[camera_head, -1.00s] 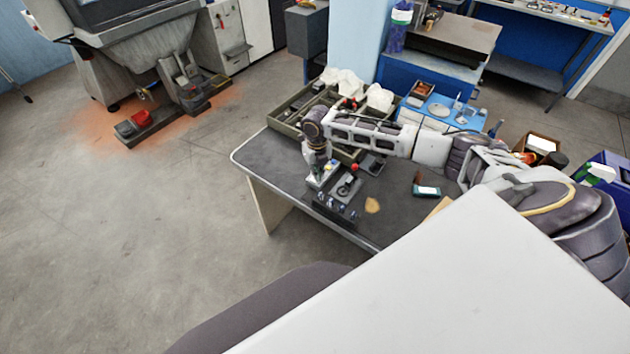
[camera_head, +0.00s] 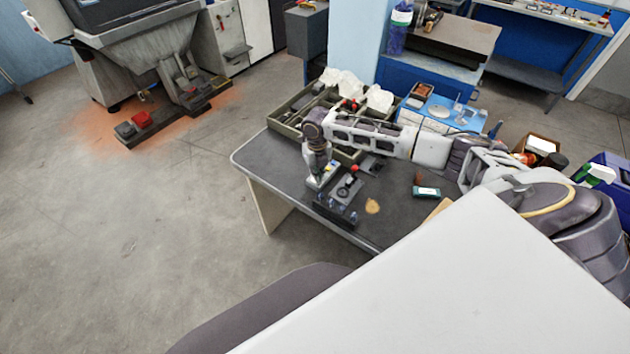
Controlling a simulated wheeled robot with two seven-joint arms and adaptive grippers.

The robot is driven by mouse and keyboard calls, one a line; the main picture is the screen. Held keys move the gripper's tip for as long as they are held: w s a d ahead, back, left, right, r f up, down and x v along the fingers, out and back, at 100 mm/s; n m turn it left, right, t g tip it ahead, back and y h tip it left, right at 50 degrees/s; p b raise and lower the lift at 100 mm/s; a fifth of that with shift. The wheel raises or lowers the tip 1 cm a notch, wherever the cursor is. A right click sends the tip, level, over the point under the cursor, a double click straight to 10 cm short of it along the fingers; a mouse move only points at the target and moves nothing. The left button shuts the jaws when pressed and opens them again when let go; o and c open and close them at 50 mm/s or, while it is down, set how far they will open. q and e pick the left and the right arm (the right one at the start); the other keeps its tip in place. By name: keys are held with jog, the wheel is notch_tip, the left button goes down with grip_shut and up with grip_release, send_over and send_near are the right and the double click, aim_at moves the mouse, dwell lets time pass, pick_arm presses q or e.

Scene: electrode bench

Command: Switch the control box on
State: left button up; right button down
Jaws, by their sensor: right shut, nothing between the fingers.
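The control box (camera_head: 345,189) appears to be the small dark grey unit near the left front part of the bench. It has a dark lever or knob on top, a small red knob at its back edge and several small knobs along its front. My right gripper (camera_head: 319,177) points down at the box's left side, over a pale panel (camera_head: 326,181). The gripper is shut with nothing in it. Its fingertips are small here, and I cannot tell whether they touch the panel. The switch and its position cannot be made out. My left gripper is out of view.
The dark bench top (camera_head: 270,155) is clear to the left. A compartmented green tray (camera_head: 285,122) with white cloths stands behind my right forearm. A blue-topped unit (camera_head: 462,123) stands behind.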

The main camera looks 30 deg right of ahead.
jog(key=shift+f+b, duration=0.45)
jog(key=shift+f, duration=0.75)
dwell(2.0)
jog(key=shift+r, duration=0.1)
jog(key=shift+r+p, duration=0.6)
jog(key=shift+p, duration=0.15)
jog(key=shift+r+p, duration=2.8)
jog(key=shift+r, duration=0.05)
jog(key=shift+f, duration=0.1)
